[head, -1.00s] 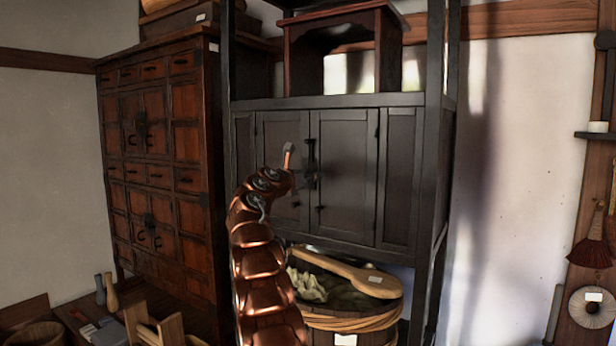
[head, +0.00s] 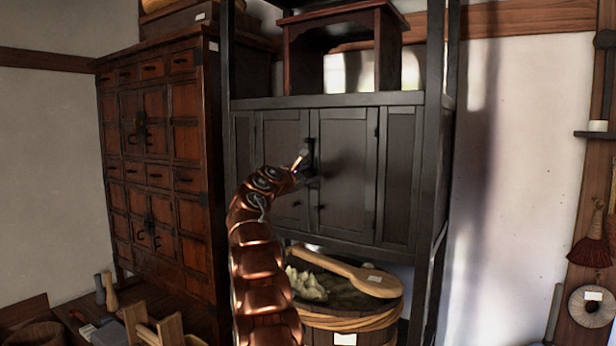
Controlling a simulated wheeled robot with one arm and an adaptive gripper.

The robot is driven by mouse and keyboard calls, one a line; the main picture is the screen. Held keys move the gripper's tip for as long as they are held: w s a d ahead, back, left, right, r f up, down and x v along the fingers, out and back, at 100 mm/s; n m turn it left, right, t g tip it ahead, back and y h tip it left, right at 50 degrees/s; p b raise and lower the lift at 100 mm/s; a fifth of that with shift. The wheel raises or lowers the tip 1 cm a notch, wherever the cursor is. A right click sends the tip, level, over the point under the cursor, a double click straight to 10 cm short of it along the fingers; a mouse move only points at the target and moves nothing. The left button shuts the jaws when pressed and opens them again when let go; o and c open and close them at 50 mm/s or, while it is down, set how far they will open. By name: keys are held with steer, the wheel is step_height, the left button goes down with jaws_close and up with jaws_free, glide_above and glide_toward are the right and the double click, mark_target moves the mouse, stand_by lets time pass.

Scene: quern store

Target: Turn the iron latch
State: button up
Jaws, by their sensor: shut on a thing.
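The dark cabinet (head: 343,190) has two doors that meet in the middle, both shut. The iron latch (head: 309,147) is a small dark fitting at the seam between the doors, partly hidden by my gripper. My gripper (head: 303,158), at the end of the copper segmented arm, is at the latch and is shut on it. Its fingertips are small in the picture, and the exact grip is hard to make out.
A wooden tub (head: 340,320) with a large wooden scoop (head: 350,272) stands below the cabinet, close to my arm. A brown chest of drawers (head: 187,120) stands at the left. Tools hang at the right wall.

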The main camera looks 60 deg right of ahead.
steer(key=m, duration=0.5)
steer(key=shift+f+m+b, duration=0.2)
steer(key=shift+m+b, duration=0.1)
steer(key=shift+b, duration=0.05)
steer(key=m, duration=0.3)
steer(key=shift+s, duration=0.1)
steer(key=shift+m, duration=1.4)
steer(key=o, duration=1.2)
steer(key=shift+c, duration=0.2)
steer(key=shift+a, duration=0.15)
